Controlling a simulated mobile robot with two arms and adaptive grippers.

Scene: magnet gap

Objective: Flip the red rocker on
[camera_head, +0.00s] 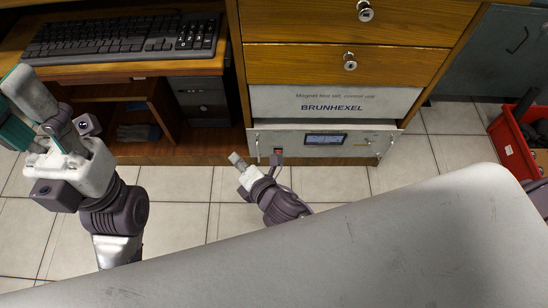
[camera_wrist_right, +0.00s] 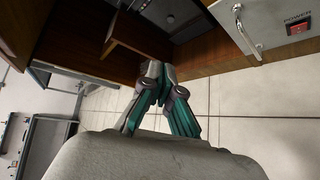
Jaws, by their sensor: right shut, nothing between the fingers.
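The red rocker (camera_head: 278,151) is a small red switch on the left of the grey control unit's front panel (camera_head: 350,141), low in the wooden cabinet. In the right wrist view the red rocker (camera_wrist_right: 298,28) shows at the upper right, under the word POWER. Its on or off position is too small to tell. My right gripper (camera_head: 236,158) is shut and empty, left of the rocker and apart from it. Its fingers (camera_wrist_right: 157,75) meet in the wrist view. My left gripper (camera_head: 28,105) is raised at the far left, well away; its opening is unclear.
The panel has a lit display (camera_head: 325,139) and metal handles, one (camera_wrist_right: 240,20) close to the rocker. A keyboard (camera_head: 125,38) lies on a wooden shelf, with a dark computer case (camera_head: 203,100) below. A red crate (camera_head: 512,145) stands at the right. Tiled floor lies before the cabinet.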

